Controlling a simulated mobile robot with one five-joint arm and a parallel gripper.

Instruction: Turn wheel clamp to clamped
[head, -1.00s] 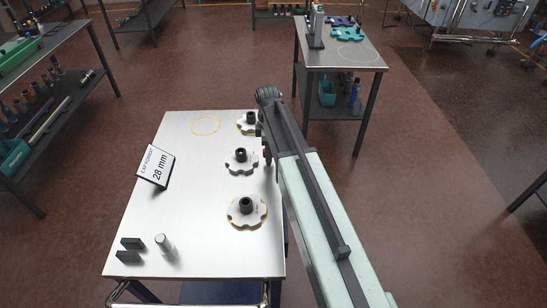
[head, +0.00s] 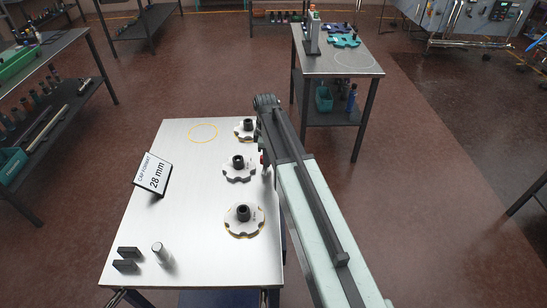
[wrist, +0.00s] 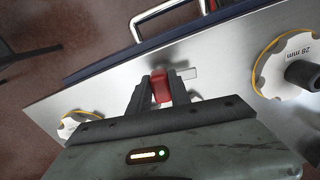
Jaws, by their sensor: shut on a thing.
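A red clamp handle (wrist: 161,86) stands at the edge of the metal table, beside a small pale plate, in the wrist view. My gripper (wrist: 159,88) is around it, one dark finger on each side, shut on it. In the head view only a sliver of red (head: 262,159) shows beside my gripper, at the table's right edge. My arm hides most of the clamp there, and I cannot tell its turned position.
Notched star wheels with dark hubs stand along the table's right side: near (head: 244,219), middle (head: 239,169) and far (head: 245,129). A "28 mm" sign (head: 152,176), dark blocks (head: 126,259) and a metal cylinder (head: 161,254) are on the table (head: 190,215). A second table (head: 340,63) stands behind.

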